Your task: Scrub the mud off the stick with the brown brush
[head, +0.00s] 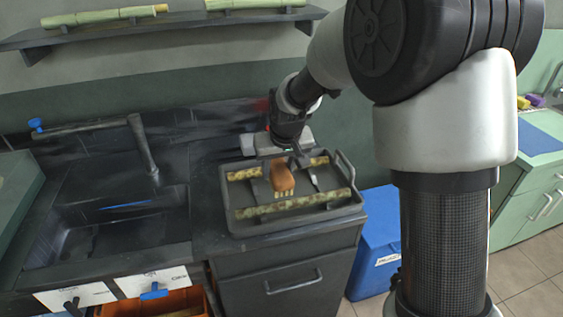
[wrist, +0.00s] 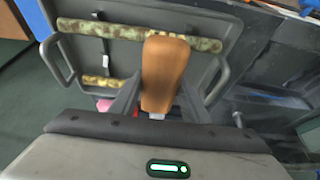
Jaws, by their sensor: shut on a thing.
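The brown brush (head: 283,177) has a rounded handle and pale bristles pointing down. My gripper (head: 276,163) is shut on it above the tray. In the wrist view the brush (wrist: 165,72) stands between my two fingers. A green stick with brown mud blotches (head: 325,198) lies along the front of the grey tray (head: 238,228). It also shows in the wrist view (wrist: 205,43). The bristles are at or just over this stick; I cannot tell whether they touch. A second blotched stick (head: 243,174) lies at the back of the tray, partly hidden by my gripper and the brush.
The tray has raised handles and stands on a dark counter. A sink (head: 110,225) with a tap (head: 143,145) is on the left. A blue bin (head: 375,240) stands on the floor at right. Clean green sticks (head: 105,16) lie on a wall shelf (head: 165,27).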

